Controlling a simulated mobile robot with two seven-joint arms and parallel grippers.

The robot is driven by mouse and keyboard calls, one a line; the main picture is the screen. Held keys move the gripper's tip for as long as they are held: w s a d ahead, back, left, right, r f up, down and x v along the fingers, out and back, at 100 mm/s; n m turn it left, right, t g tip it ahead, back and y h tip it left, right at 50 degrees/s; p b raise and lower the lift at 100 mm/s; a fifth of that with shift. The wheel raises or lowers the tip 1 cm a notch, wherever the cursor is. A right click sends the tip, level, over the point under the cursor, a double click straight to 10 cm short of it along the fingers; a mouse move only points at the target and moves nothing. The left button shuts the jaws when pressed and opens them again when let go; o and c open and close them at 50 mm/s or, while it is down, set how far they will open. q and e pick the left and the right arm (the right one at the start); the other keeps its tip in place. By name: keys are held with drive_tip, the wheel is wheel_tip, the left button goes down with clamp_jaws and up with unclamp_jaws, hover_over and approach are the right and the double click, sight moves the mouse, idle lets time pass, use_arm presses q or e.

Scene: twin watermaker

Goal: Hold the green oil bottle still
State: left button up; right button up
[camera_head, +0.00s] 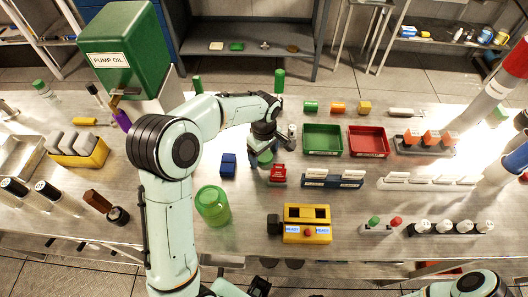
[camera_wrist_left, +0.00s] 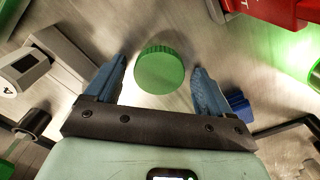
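A round green ribbed cap (camera_wrist_left: 160,70), seen from above in the left wrist view, sits between the two blue fingers of my left gripper (camera_wrist_left: 160,82). A gap shows on each side of the cap, and whatever is under it is hidden. In the head view my left gripper (camera_head: 262,158) points down at the middle of the table, with a green thing (camera_head: 265,157) partly hidden at its fingers. I cannot tell whether this is the oil bottle. A green box labelled PUMP OIL (camera_head: 120,50) stands at the back left. My right gripper is out of view.
Close by are a red block (camera_head: 278,173), a blue block (camera_head: 228,164) and a clear green jar (camera_head: 212,207). A green tray (camera_head: 323,153) and a red tray (camera_head: 368,154) lie to the right. A yellow device (camera_head: 307,236) stands in front.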

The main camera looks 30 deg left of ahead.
sight(264, 155)
use_arm(q)
drive_tip(key=shift+r, duration=0.1)
drive_tip(key=shift+r, duration=0.35)
wheel_tip(264, 155, up, 11)
drive_tip(key=p, duration=0.1)
drive_tip(key=shift+r, duration=0.2)
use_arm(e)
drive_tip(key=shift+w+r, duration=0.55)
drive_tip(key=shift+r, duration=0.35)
